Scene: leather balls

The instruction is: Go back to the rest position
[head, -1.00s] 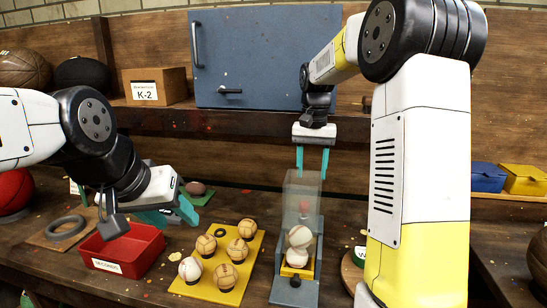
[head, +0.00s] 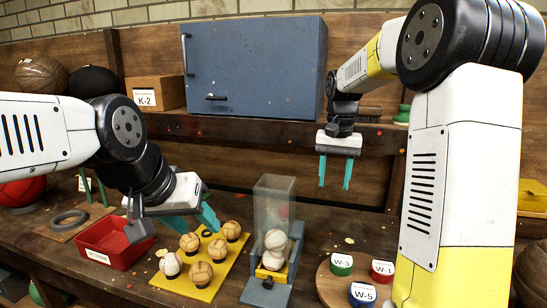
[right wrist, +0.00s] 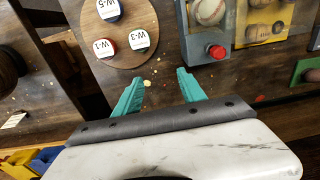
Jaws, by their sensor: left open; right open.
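My left gripper (head: 205,217) is open and empty, in the air above the back of the yellow board (head: 213,283) with several leather balls. My right gripper (head: 334,185) is open and empty, raised in front of the wooden back wall, to the right of the clear box of the ball stand. In the right wrist view its spread teal fingers (right wrist: 160,78) have nothing between them. The grey ball stand (head: 252,292) holds two pale balls, one above the other, partly inside the clear box (head: 273,190).
A red tray (head: 117,262) stands left of the board. A round wooden board (head: 325,280) bears labelled pucks, W-3 (head: 341,264), W-1 (head: 382,271) and W-5 (head: 362,294). A blue cabinet (head: 255,70) and K-2 box (head: 158,92) stand on the shelf behind.

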